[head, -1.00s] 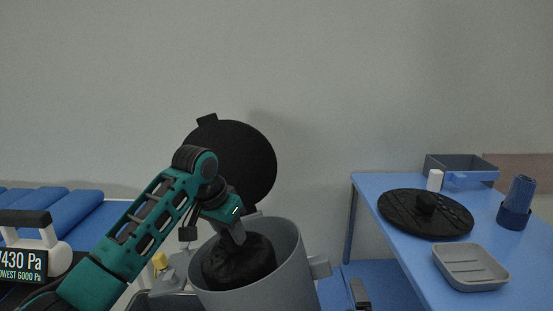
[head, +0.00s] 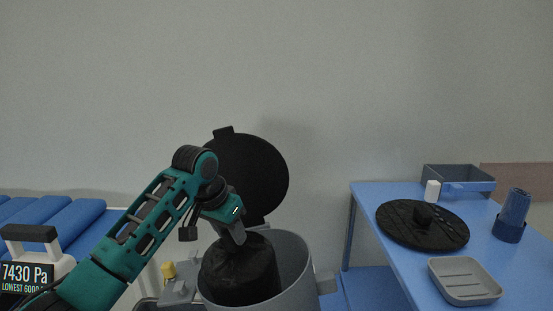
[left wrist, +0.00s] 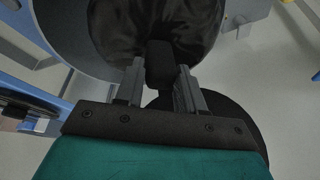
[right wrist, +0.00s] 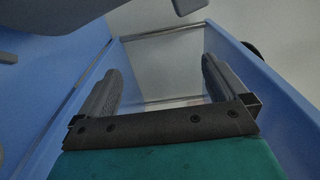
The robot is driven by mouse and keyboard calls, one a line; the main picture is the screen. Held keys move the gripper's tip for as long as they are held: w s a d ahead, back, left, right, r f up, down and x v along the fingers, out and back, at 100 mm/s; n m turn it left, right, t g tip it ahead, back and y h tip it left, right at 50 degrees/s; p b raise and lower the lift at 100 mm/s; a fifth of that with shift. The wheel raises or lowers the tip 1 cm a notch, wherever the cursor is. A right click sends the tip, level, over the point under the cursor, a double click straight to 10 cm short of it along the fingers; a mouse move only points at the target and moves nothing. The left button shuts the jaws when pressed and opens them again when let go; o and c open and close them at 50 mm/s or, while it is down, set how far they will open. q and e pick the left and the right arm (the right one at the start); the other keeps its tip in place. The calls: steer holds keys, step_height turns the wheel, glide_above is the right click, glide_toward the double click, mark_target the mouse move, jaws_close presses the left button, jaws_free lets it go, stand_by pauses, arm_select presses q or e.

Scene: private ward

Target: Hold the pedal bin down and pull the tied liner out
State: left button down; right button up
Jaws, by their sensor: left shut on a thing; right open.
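The grey pedal bin (head: 296,278) stands at lower centre in the head view with its round black lid (head: 252,172) raised behind it. The black tied liner (head: 240,272) is inside the bin, its top bulging up to about the rim. My left gripper (head: 237,236) is shut on the top of the liner. In the left wrist view, the fingers (left wrist: 160,75) close on the liner's knot with the full bag (left wrist: 155,22) beyond. My right gripper (right wrist: 160,85) is open and empty in the right wrist view, and is not visible in the head view.
A blue table (head: 375,192) on the right holds a black round lid (head: 395,232), a grey dish (head: 466,281), a dark blue cup (head: 511,222) and a grey-blue tray (head: 458,176). A blue bed (head: 75,225) and a pressure display (head: 22,278) are on the left.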

arm_select(q)
steer(key=shift+a+r, duration=0.1)
steer(key=shift+a, duration=0.05)
step_height(320, 180, up, 8)
steer(key=p, duration=0.8)
steer(key=shift+r, duration=0.1)
